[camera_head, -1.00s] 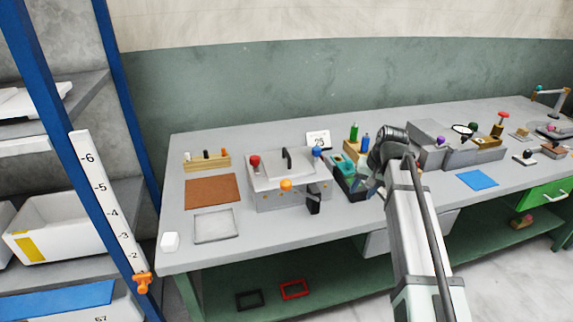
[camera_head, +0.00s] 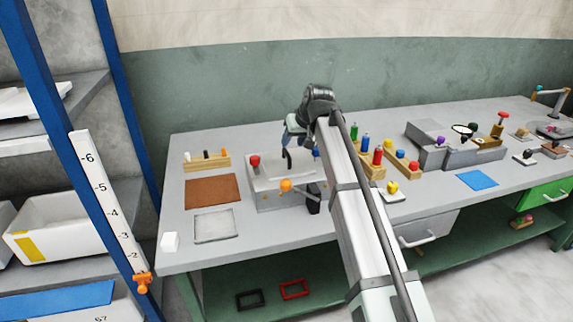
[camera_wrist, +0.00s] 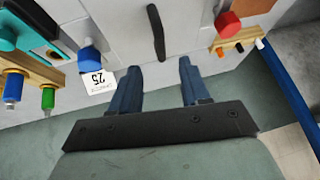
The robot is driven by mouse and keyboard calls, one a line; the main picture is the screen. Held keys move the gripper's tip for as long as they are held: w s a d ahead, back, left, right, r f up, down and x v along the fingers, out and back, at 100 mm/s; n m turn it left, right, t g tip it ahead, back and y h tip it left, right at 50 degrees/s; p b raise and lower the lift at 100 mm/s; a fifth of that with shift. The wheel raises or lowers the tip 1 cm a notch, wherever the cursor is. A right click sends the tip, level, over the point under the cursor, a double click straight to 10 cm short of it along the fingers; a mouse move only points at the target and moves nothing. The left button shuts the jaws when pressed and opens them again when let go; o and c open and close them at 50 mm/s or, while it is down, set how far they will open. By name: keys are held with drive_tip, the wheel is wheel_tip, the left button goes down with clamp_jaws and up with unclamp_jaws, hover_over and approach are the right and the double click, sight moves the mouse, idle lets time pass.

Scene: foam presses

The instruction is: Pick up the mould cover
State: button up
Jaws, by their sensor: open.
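The mould cover (camera_head: 267,171) is a light grey plate with a black bar handle (camera_head: 287,160). It lies on the grey box-shaped press (camera_head: 270,197) on the bench, and my arm hides its right part. In the wrist view the black handle (camera_wrist: 156,32) stands up from the pale cover. My gripper (camera_head: 293,142) is above the cover's far side, close to the handle. In the wrist view its two blue fingers (camera_wrist: 158,68) are spread apart with nothing between them. The handle lies ahead of the gap between the fingertips; I cannot tell the height between them.
A red knob (camera_head: 255,161) and a blue knob (camera_wrist: 90,56) flank the cover. An orange knob (camera_head: 286,185) and a black lever (camera_head: 313,200) are at the press front. A "25" card (camera_wrist: 97,82) stands behind. Wooden racks with coloured pieces stand on both sides.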

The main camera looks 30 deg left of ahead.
sight(287, 152)
drive_tip(key=shift+x, duration=4)
drive_tip(key=shift+s+d, duration=0.1)
drive_tip(key=shift+s, duration=0.1)
clamp_jaws()
